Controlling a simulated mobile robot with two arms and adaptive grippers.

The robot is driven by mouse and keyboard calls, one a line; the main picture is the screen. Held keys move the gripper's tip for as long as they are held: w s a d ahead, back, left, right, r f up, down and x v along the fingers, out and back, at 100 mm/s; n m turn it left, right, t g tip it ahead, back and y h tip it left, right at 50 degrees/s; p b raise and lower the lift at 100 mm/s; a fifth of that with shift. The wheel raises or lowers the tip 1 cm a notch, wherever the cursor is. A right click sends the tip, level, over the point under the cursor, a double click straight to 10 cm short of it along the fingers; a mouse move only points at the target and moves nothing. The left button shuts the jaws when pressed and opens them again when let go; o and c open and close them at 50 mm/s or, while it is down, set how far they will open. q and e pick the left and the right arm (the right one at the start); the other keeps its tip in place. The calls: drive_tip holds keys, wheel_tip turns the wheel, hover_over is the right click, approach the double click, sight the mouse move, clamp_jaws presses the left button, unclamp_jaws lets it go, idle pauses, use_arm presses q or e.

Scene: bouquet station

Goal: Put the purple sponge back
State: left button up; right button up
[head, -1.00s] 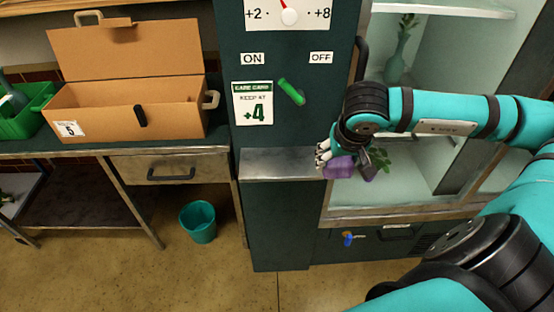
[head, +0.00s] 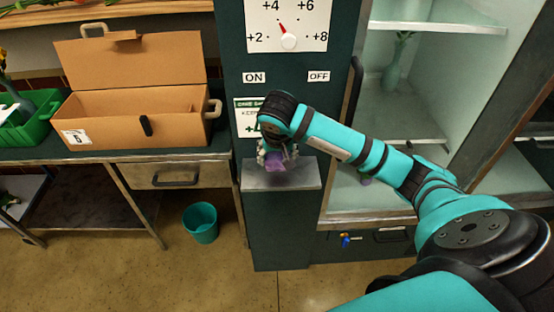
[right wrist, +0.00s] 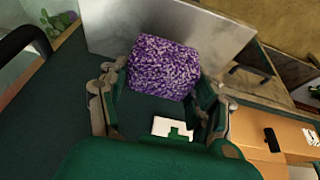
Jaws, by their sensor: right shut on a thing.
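The purple sponge (head: 275,163) is a speckled block held in my right gripper (head: 277,156). In the right wrist view the sponge (right wrist: 162,67) sits between the two fingers, which are closed on it. The gripper hangs in front of the dark green column, over the metal ledge (head: 298,181). The ledge (right wrist: 205,28) also shows behind the sponge in the right wrist view. I cannot tell whether the sponge touches the ledge. My left gripper is not in view.
The open glass cabinet (head: 410,115) is to the right, with a vase (head: 393,70) and a small purple thing (head: 365,180) partly behind my arm. An open cardboard box (head: 140,113) stands on the left bench. A teal bin (head: 201,224) is on the floor.

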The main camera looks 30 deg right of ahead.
sight(277, 163)
wheel_tip(277, 163, down, 4)
drive_tip(key=shift+w+r+p, duration=0.1)
drive_tip(key=shift+r+p, duration=0.15)
drive_tip(key=shift+p, duration=0.35)
drive_tip(key=o, duration=1)
drive_tip(key=shift+o, duration=0.3)
drive_tip(key=b+v, duration=0.2)
drive_tip(key=v, duration=1)
